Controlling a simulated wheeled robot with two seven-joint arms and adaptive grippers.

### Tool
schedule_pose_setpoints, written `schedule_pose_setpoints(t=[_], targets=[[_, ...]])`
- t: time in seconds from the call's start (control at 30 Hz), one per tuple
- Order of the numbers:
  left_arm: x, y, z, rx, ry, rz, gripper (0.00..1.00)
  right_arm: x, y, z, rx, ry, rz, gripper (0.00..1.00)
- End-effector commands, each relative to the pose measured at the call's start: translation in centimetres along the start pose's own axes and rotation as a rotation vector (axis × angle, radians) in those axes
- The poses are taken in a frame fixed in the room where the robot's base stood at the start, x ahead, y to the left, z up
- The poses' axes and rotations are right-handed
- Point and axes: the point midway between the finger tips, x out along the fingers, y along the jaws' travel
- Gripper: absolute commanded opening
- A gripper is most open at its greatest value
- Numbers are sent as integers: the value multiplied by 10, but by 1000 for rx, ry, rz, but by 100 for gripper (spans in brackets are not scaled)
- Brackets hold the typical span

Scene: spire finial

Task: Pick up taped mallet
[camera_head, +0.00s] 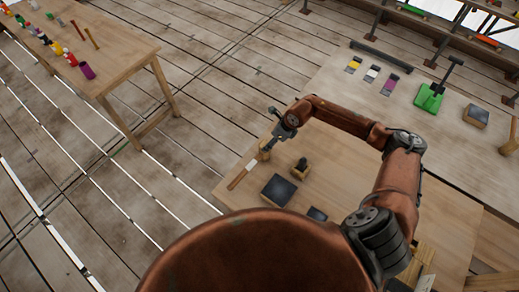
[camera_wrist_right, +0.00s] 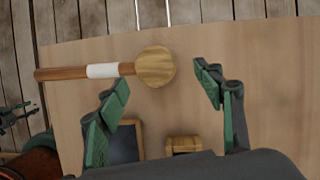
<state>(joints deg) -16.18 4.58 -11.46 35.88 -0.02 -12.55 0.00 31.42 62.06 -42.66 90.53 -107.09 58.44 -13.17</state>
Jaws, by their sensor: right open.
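The taped mallet (camera_wrist_right: 155,67) has a round pale wooden head and a brown handle with a white tape band. It lies on the wooden bench; in the head view its handle (camera_head: 237,179) points toward the lower left, and its head is partly covered by my gripper.
A dark square block (camera_head: 278,190) and a small dark-topped object (camera_head: 301,164) are on the bench near the mallet. A green tool (camera_head: 430,97) and colored pieces sit on the grey surface behind. Another table (camera_head: 120,65) with small items stands at far left.

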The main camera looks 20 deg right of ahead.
Motion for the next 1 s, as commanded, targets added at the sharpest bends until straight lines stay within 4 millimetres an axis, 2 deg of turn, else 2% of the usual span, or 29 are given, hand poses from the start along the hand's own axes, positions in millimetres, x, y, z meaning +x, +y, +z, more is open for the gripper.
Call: schedule_pose_setpoints(t=[0.2, 0.3, 0.4, 0.5, 0.7, 0.77, 1.0], targets=[[-12, 3, 35, -9, -44, 3, 40, 22, 2, 3, 3, 0, 1, 61], [-20, 4, 42, -11, -53, 3, 40, 37, 6, 5, 3, 0, 2, 61], [-21, 3, 38, -10, -48, 3, 40, 52, 5, 5, 4, 0, 1, 61], [-21, 2, 26, -7, -33, 2, 40, 60, 5, 5, 1, 0, -1, 61], [-20, 0, 3, -3, -4, 1, 40, 64, 4, 5, -1, 0, -2, 61], [-20, 0, 3, -3, -3, 1, 40, 64, 4, 5, -1, 0, -1, 61], [-20, 1, 14, -5, -17, 1, 40, 64, 4, 5, 0, 0, -1, 45]])
